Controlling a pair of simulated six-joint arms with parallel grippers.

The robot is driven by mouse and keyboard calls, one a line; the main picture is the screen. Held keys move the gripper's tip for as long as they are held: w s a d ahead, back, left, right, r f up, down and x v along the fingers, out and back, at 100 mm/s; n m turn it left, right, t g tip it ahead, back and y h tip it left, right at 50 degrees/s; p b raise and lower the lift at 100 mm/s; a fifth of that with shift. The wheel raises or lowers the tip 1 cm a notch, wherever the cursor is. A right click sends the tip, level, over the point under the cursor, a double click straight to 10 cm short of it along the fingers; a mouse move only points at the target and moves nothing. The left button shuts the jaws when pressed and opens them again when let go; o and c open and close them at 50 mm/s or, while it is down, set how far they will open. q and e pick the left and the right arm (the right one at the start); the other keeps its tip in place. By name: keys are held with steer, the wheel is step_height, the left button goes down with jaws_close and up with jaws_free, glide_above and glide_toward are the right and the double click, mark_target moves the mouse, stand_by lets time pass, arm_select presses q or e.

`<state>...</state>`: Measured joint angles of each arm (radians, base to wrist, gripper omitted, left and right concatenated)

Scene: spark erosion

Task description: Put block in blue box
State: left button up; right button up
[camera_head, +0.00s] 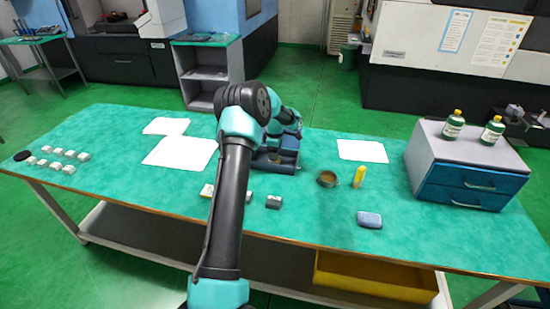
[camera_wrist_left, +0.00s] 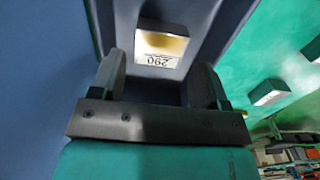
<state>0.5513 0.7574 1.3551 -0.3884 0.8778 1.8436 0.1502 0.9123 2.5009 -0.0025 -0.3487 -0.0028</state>
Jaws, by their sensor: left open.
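The blue box (camera_head: 287,165) stands on the green table near the middle, beyond my left arm. In the left wrist view, a metallic block (camera_wrist_left: 162,44) with a tan sheen and a label reading 290 lies inside the blue box (camera_wrist_left: 228,30). My left gripper (camera_wrist_left: 159,68) is open, its two fingers apart and pointing into the box toward the block. I cannot tell whether either finger touches the block. In the head view my left wrist hides part of the box. My right gripper is not in view.
Another block (camera_head: 273,201) lies on the table in front of the box. Several small blocks (camera_head: 56,160) stand at the left. White sheets (camera_head: 180,152), a round dish (camera_head: 327,178), a yellow item (camera_head: 360,176), a blue-grey block (camera_head: 369,220) and a drawer unit (camera_head: 465,170) occupy the table.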

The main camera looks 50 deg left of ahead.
arm_select(q)
step_height(320, 180, up, 8)
steer(key=shift+r, duration=0.2)
steer(key=shift+f, duration=0.1)
stand_by(0.5)
